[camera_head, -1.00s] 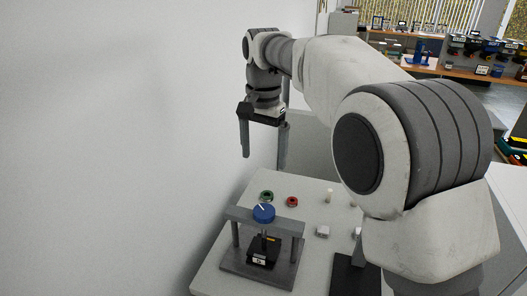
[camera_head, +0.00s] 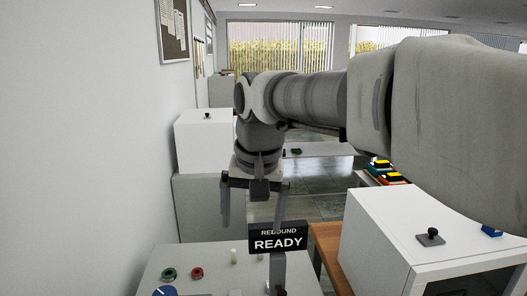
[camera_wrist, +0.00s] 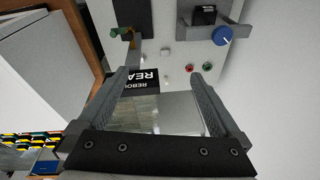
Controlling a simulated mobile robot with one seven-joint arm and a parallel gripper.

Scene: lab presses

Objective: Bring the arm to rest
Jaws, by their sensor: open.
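My gripper (camera_head: 253,205) hangs from my bent arm above the far part of a light grey press table. Its two dark fingers point down and stand apart, with nothing between them. In the wrist view my gripper (camera_wrist: 162,85) also shows widely spread fingers. Beyond the fingertips the wrist view shows the table top (camera_wrist: 175,50) with a press that has a blue knob (camera_wrist: 222,35). The same blue knob (camera_head: 165,291) is cut off at the bottom of the head view.
A black sign (camera_head: 278,238) reading "REBOUND READY" stands by the table, close to my gripper in the head view. Green (camera_head: 169,274) and red (camera_head: 197,273) buttons sit on the table. A white box (camera_head: 425,235) stands at right, a plain wall (camera_head: 85,150) at left.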

